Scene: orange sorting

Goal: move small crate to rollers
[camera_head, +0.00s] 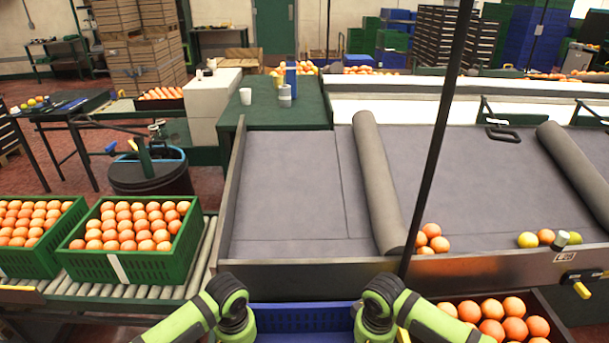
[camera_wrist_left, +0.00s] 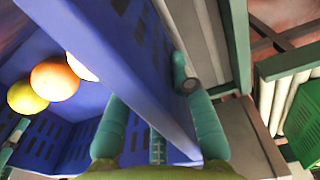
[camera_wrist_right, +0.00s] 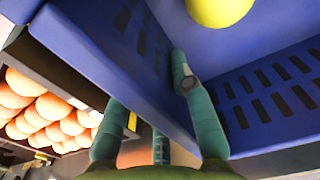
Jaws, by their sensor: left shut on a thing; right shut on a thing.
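The small blue crate (camera_head: 300,318) is at the bottom middle of the head view, between my two arms, and only part of it shows. In the left wrist view my left gripper (camera_wrist_left: 150,88) is shut on one wall of the blue crate (camera_wrist_left: 95,45). An orange (camera_wrist_left: 55,78) and a yellow fruit (camera_wrist_left: 27,98) lie inside it. In the right wrist view my right gripper (camera_wrist_right: 146,80) is shut on the opposite wall of the crate (camera_wrist_right: 80,45); a yellow fruit (camera_wrist_right: 218,8) shows inside. The rollers (camera_head: 206,262) run along the left of the head view.
Two green crates of oranges (camera_head: 122,266) (camera_head: 25,262) stand on the rollers, leaving a narrow bare strip at their right end. A grey sorting table (camera_head: 290,215) lies ahead. A dark crate of oranges (camera_head: 555,322) is at lower right. A dark pole (camera_head: 437,130) crosses the view.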

